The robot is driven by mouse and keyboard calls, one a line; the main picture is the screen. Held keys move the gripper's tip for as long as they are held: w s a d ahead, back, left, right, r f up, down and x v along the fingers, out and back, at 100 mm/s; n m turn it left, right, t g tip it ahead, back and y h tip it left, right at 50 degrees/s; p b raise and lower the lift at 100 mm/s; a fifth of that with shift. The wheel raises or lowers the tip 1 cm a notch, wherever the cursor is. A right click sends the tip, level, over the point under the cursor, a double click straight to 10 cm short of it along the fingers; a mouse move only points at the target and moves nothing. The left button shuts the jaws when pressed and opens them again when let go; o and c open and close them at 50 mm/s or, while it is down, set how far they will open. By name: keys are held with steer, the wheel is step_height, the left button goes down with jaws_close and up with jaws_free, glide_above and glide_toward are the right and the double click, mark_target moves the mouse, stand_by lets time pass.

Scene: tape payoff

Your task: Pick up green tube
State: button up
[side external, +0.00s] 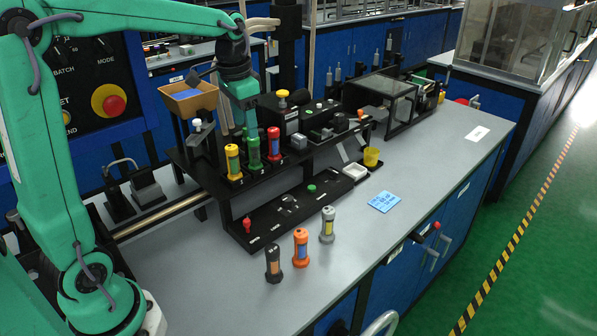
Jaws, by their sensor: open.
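The green tube (254,153) stands upright on the raised black rack (215,187), between a yellow tube (233,162) on its left and a red tube (274,145) on its right. My gripper (248,122) points down directly over the green tube. Its jaws are open and their tips are at the top of the tube. I cannot tell whether they touch it. The tube's top is partly hidden by the gripper.
Black (273,263), orange (301,248) and grey (328,225) tubes stand on the grey bench in front. A lower black tray (290,207) lies before the rack. A brown bin (190,98) is behind left. A blue card (384,202) and yellow cup (371,157) lie right.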

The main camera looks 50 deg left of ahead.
steer(key=g, duration=0.1)
glide_above(254, 148)
steer(key=a, duration=0.2)
steer(key=shift+m, duration=0.4)
steer(key=f, duration=0.2)
steer(key=w+f, duration=0.1)
steer(key=f, duration=0.1)
steer(key=shift+d, duration=0.25)
steer(key=shift+f, duration=1.3)
steer(key=shift+d+f, duration=0.1)
steer(key=shift+f, duration=2.5)
steer(key=c, duration=1.1)
